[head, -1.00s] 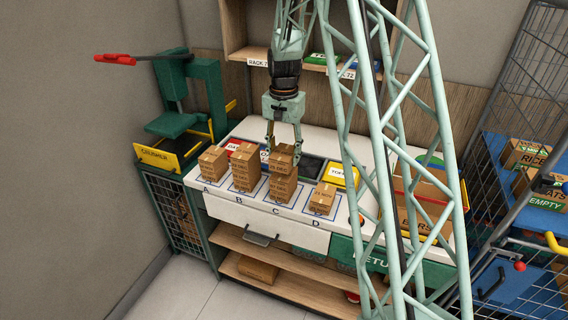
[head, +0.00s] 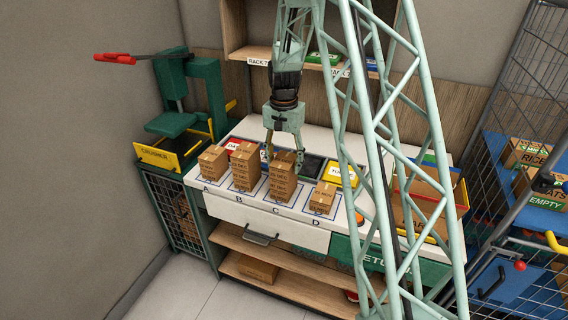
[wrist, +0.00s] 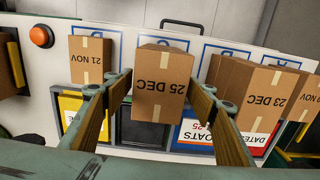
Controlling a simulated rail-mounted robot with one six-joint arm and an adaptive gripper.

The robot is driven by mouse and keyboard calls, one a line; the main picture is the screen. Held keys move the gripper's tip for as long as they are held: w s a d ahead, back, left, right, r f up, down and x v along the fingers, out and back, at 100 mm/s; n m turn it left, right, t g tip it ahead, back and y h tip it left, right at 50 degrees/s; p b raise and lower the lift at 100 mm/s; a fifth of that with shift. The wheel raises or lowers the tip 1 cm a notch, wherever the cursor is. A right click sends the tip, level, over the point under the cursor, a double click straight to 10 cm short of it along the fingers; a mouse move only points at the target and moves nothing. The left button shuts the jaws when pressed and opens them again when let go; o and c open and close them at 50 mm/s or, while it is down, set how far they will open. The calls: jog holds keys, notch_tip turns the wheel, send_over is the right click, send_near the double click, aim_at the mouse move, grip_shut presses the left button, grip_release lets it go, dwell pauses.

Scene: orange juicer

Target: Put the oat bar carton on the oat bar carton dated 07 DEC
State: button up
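The oat bar carton (wrist: 160,85) in my gripper (head: 284,155) is brown with pale tape and reads 25 DEC in the wrist view. My gripper's fingers are at its two sides. The carton sits at the top of the stack at place C (head: 281,185), lined up with the cartons under it; I cannot tell whether it bears on them. The dates on those lower cartons are too small to read, so I cannot pick out 07 DEC. The stack at place B (head: 243,168) shows 23 DEC on top (wrist: 260,95). The carton at place D (head: 322,198) reads 21 NOV (wrist: 88,62).
A shorter stack stands at place A (head: 212,163). Coloured trays lie behind the stacks, including a yellow one (head: 341,175). A green press (head: 185,110) stands at the left, an open box (head: 420,205) at the right. My arm's lattice crosses the right of the head view.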

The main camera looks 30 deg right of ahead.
aim_at(284, 159)
jog(key=shift+o, duration=0.4)
jog(key=shift+r, duration=0.15)
notch_tip(284, 159, up, 12)
dwell(0.8)
jog(key=shift+r, duration=0.1)
dwell(0.4)
